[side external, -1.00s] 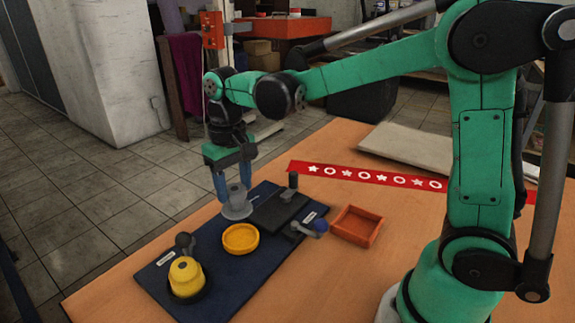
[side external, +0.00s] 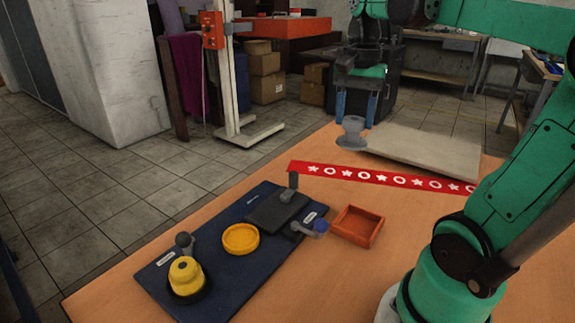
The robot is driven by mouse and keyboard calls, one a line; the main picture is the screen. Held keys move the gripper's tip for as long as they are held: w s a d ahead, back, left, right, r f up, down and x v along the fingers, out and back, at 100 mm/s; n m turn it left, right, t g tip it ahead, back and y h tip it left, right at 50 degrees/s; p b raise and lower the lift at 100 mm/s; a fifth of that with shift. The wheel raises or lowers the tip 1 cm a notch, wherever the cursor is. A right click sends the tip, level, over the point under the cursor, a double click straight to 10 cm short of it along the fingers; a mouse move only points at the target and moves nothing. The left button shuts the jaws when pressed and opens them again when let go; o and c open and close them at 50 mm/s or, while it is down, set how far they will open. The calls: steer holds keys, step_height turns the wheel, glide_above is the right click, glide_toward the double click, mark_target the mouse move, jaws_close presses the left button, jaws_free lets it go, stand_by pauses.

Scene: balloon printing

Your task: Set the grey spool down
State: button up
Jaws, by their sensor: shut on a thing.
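The grey spool (side external: 351,132) hangs upright below my gripper (side external: 355,120), whose blue fingers are shut on its upper part. The spool is near the far edge of the orange table, by the left end of the pale board. I cannot tell whether its base is above the table or touching it.
A red strip with white stars and rings (side external: 375,177) lies in front of the pale board (side external: 425,149). The dark blue mat (side external: 225,272) carries a yellow spool (side external: 186,275), a yellow dish (side external: 240,238) and a dark pad (side external: 277,209). An orange tray (side external: 356,226) sits right of it.

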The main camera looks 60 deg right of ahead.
steer(key=s+d+r+m, duration=0.1)
steer(key=s+m, duration=0.1)
steer(key=s, duration=0.1)
glide_above(357, 227)
steer(key=shift+m, duration=0.3)
step_height(357, 227, down, 20)
steer(key=shift+r, duration=0.15)
steer(key=o, duration=1)
steer(key=shift+o, duration=0.2)
